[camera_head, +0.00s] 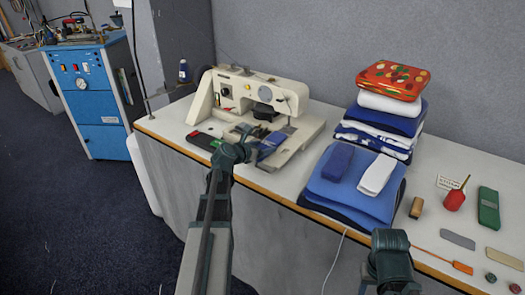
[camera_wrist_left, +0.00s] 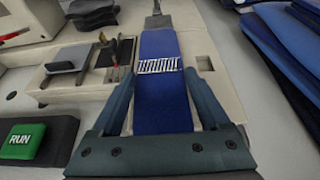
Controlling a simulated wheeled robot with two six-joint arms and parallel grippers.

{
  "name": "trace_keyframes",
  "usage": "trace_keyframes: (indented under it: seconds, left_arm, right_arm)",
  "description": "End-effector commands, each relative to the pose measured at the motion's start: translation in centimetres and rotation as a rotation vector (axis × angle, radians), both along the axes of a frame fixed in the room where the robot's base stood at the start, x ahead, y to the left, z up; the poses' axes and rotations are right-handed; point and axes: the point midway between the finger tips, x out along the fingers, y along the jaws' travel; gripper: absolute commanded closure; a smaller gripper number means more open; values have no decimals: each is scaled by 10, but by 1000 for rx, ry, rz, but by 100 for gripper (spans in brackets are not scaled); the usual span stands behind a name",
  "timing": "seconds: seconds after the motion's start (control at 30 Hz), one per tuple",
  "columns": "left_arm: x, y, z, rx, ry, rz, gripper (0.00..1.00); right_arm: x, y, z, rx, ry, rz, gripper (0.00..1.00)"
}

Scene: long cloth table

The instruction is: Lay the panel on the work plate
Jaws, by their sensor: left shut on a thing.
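The panel (camera_wrist_left: 160,108) is a blue cloth strip with a band of white marks across it. In the head view the panel (camera_head: 271,144) shows beside my left gripper (camera_head: 246,144), over the front of the sewing machine. In the left wrist view my left gripper (camera_wrist_left: 160,88) is shut on the panel, with a finger along each side. The cream work plate (camera_wrist_left: 197,48) lies beneath and around the panel's far end; whether they touch, I cannot tell. My right gripper (camera_head: 390,245) is at the bottom of the head view, away from the panel; its fingers do not show clearly.
The cream sewing machine (camera_head: 245,88) stands behind the plate. A green RUN button (camera_wrist_left: 22,140) sits on a dark box at left. Folded blue cloths (camera_head: 355,195) and a taller cloth stack (camera_head: 385,115) stand to the right. Small tools lie at the far right.

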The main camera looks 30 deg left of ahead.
Motion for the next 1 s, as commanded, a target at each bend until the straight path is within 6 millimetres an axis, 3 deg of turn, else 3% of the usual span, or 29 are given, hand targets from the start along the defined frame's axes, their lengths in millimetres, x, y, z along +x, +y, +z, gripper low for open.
trace_keyframes:
  seconds: [0.23, 0.27, 0.37, 0.67, 1.0]
  left_arm:
    - [0, 0, -3, 0, 0, 0, 77]
    - [0, 0, -2, 0, 0, 0, 18]
    - [0, 0, -2, 0, 0, 0, 0]
    - [0, 0, 3, 0, 0, 0, 0]
    - [-59, 3, 29, 0, 0, 3, 0]
  right_arm:
    - [0, 0, -3, 0, 0, 0, 50]
    - [0, 0, -2, 0, 0, 0, 50]
    - [0, 0, -2, 0, 0, 0, 50]
    - [0, 0, 3, 0, 0, 0, 50]
    - [0, 0, 29, 0, 0, 0, 50]
